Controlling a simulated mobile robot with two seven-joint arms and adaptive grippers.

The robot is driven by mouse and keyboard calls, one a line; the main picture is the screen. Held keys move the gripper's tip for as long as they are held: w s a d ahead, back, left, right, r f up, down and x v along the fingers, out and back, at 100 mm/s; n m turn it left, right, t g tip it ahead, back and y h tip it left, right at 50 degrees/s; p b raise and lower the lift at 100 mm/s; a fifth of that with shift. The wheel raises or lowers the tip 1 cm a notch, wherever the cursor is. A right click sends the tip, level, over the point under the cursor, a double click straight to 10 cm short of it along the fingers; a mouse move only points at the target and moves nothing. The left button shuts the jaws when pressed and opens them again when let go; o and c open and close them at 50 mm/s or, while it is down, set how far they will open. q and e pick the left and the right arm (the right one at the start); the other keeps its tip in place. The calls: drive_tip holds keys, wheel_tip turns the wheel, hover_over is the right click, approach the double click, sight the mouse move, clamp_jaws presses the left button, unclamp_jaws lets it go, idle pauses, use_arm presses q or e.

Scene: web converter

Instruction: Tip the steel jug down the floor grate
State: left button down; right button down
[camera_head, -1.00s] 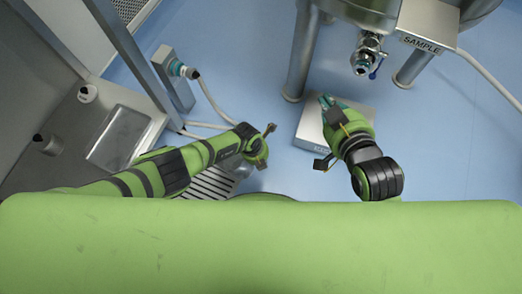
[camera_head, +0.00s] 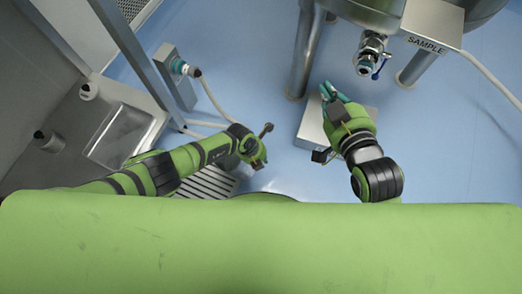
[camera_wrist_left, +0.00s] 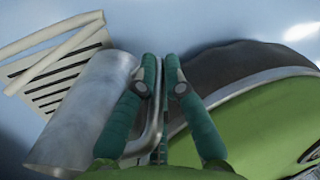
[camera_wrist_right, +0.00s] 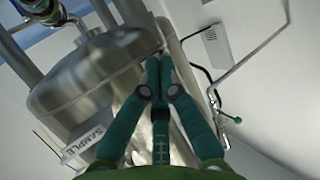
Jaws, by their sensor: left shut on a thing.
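The steel jug (camera_wrist_left: 88,112) shows in the left wrist view as a smooth grey cylinder left of the fingers. My left gripper (camera_wrist_left: 160,62) is shut on its handle. In the head view my left gripper (camera_head: 256,158) hides most of the jug. The floor grate (camera_head: 208,184), slatted in a pale frame, lies partly under my left forearm; it also shows beyond the jug in the left wrist view (camera_wrist_left: 62,76). I cannot tell how far the jug is tilted, and its inside is hidden. My right gripper (camera_head: 328,91) is shut and empty, with its fingertips together in the right wrist view (camera_wrist_right: 158,64).
A steel vessel with a tap (camera_head: 370,50) and a SAMPLE sign (camera_head: 427,45) stands at the upper right. A metal box (camera_head: 312,128) sits on the floor below it. A hose (camera_head: 212,100) runs from a post to the floor. Blue floor is clear at right.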

use_arm(q)
drive_tip(key=shift+a, duration=0.1)
use_arm(e)
drive_tip(key=shift+w+a+r+t+y, duration=0.2)
drive_tip(key=shift+r+t, duration=0.2)
drive_tip(key=shift+r, duration=0.25)
drive_tip(key=shift+w+a+r+t+y, duration=0.1)
drive_tip(key=shift+a+r+t, duration=0.1)
drive_tip(key=shift+r+t, duration=0.3)
use_arm(q)
drive_tip(key=shift+a+f+h+b, duration=0.1)
drive_tip(key=shift+a+h+b, duration=0.05)
drive_tip(key=shift+h+b, duration=0.35)
use_arm(e)
drive_tip(key=shift+w+a+r+t+y, duration=0.1)
drive_tip(key=shift+a+r+t+y, duration=0.2)
drive_tip(key=shift+r, duration=0.45)
drive_tip(key=shift+a+r+t+y, duration=0.2)
drive_tip(key=shift+r+t, duration=0.1)
drive_tip(key=shift+r, duration=0.4)
use_arm(q)
drive_tip(key=shift+a+f, duration=0.1)
use_arm(e)
drive_tip(key=shift+a+r+n+t+y, duration=0.2)
drive_tip(key=shift+r+t, duration=0.15)
drive_tip(key=shift+r, duration=0.3)
drive_tip(key=shift+a+r+n+t+y, duration=0.2)
drive_tip(key=shift+r+t, duration=0.15)
drive_tip(key=shift+r, duration=0.3)
